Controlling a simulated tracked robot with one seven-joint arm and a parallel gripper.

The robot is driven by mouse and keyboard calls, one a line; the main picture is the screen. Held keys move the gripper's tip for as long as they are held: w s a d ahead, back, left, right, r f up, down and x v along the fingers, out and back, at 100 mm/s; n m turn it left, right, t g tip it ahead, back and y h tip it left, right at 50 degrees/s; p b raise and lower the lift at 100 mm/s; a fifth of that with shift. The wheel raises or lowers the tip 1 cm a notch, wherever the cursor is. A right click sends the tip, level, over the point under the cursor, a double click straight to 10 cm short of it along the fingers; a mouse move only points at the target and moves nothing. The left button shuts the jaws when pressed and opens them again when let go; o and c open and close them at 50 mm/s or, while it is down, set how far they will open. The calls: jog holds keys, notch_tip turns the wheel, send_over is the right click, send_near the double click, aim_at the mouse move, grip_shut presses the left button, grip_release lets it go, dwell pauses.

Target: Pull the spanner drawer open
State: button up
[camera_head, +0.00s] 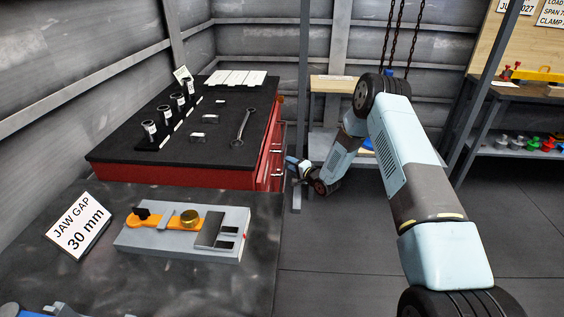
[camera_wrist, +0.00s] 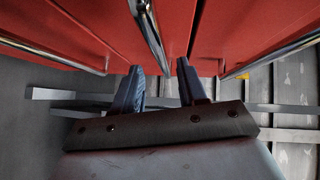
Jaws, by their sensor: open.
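A red tool cabinet (camera_head: 180,177) with a black top stands at the left, its drawer fronts (camera_head: 272,160) facing right and seen edge-on. My gripper (camera_head: 292,165) is beside these fronts. In the wrist view my gripper (camera_wrist: 161,78) is open and empty, with its two dark fingers pointing at the red fronts (camera_wrist: 175,15). A chrome bar handle (camera_wrist: 150,35) lies in line with the gap between the fingertips; I cannot tell whether they straddle it. Other handles run at the left (camera_wrist: 50,52) and right (camera_wrist: 285,52). No drawer label is readable, and the drawers look closed.
A spanner (camera_head: 241,127), several dark sockets and small labels lie on the cabinet top. A nearer bench holds a grey jaw gauge (camera_head: 185,240) and a "JAW GAP 30 mm" sign (camera_head: 78,228). A dark post (camera_head: 301,120) stands close behind my gripper.

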jog(key=shift+x, duration=2.85)
jog(key=shift+c, duration=0.4)
grip_shut()
